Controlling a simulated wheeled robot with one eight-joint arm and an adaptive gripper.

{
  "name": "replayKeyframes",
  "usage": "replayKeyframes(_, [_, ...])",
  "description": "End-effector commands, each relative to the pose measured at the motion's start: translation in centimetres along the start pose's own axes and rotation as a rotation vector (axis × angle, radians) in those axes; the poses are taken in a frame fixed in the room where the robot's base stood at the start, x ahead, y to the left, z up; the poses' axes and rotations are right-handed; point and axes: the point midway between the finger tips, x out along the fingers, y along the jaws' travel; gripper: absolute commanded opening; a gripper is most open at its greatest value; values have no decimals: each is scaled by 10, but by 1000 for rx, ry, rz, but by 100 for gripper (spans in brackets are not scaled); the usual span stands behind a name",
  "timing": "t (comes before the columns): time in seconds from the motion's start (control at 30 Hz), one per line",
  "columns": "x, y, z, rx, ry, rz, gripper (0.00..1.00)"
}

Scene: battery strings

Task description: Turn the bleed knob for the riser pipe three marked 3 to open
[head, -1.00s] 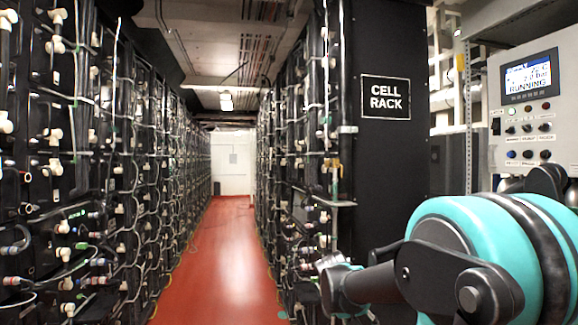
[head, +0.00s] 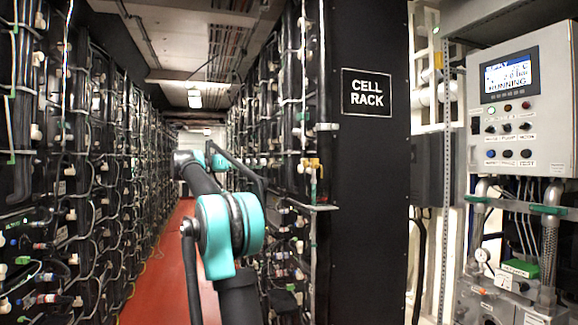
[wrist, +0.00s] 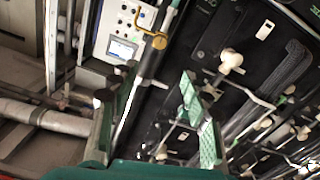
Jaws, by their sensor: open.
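My gripper (wrist: 155,110) is open in the wrist view, its two green fingers spread with nothing between the tips. Beyond the fingers, a grey pipe (wrist: 158,55) runs slantwise, with a brass-yellow fitting and bent handle (wrist: 152,38) near its upper part. A yellow fitting on an upright pipe also shows in the head view (head: 312,163), at the near end of the right-hand rack. I cannot read a 3 on any pipe, nor tell which part is the bleed knob. White knobs (wrist: 231,61) sit on the black cells to the right. The gripper is not clear in the head view.
A black cell rack panel (head: 368,220) stands right of my arm. A control box (head: 522,100) reading RUNNING is at the far right, with pipes and a gauge (head: 481,255) below. Racks (head: 60,150) line the left. The red aisle floor (head: 170,270) between is clear.

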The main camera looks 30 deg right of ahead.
Motion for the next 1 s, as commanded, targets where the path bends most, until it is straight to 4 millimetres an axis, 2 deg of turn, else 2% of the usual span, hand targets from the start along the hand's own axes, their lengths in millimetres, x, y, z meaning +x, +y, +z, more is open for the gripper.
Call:
replayKeyframes(0.7, [135, 1, 2, -3, -3, 2, 48])
replayKeyframes(0.83, [152, 0, 2, -3, -3, 0, 48])
replayKeyframes(1.0, [162, 0, 2, -4, -3, -1, 48])
